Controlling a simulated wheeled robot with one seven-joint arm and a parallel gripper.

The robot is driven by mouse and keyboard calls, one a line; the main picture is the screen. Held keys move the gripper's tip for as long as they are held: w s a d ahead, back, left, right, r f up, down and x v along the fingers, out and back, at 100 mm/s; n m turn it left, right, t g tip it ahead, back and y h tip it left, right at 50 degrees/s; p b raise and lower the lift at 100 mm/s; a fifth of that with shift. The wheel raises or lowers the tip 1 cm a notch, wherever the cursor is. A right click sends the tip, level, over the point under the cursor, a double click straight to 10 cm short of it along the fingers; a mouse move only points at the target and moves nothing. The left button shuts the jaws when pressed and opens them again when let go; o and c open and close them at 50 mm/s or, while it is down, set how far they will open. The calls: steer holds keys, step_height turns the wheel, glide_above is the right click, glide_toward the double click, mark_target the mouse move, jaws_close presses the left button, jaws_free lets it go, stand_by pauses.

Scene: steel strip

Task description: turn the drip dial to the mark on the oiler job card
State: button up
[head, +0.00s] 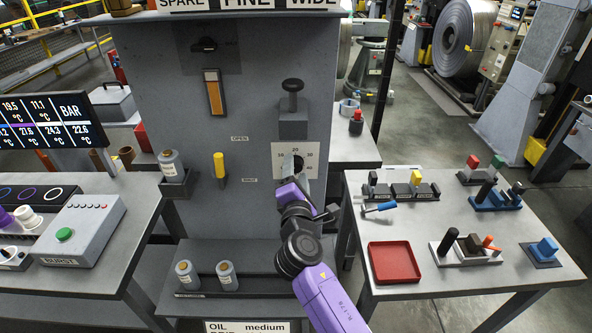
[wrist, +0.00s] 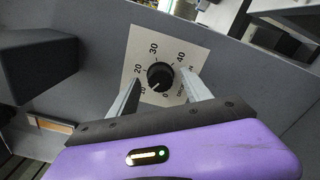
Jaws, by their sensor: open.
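The drip dial (wrist: 160,77) is a round black knob on a pale square plate (wrist: 151,45) with numbers including 10, 20, 30 and 40. Its pale pointer mark seems to face down-left, near the low numbers; the exact reading is unclear. My gripper (wrist: 160,84) is open, with one finger on each side of the knob; contact cannot be told. In the head view my gripper (head: 296,168) reaches the plate (head: 281,149) on the grey panel and hides most of the dial. A white card (head: 248,327) at the bottom edge reads "OIL" and "medium"; its lower part is cut off.
Above the dial a black knob lever (head: 292,88) sticks out of the panel. A yellow-handled lever (head: 219,166) is left of it, between OPEN and SHUT labels. The right table (head: 450,215) holds a red tray (head: 394,263) and several small fixtures. A grey button box (head: 83,230) stands left.

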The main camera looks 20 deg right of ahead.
steer(key=v, duration=0.6)
steer(key=shift+s+b, duration=0.25)
steer(key=shift+b, duration=0.15)
steer(key=shift+a, duration=0.1)
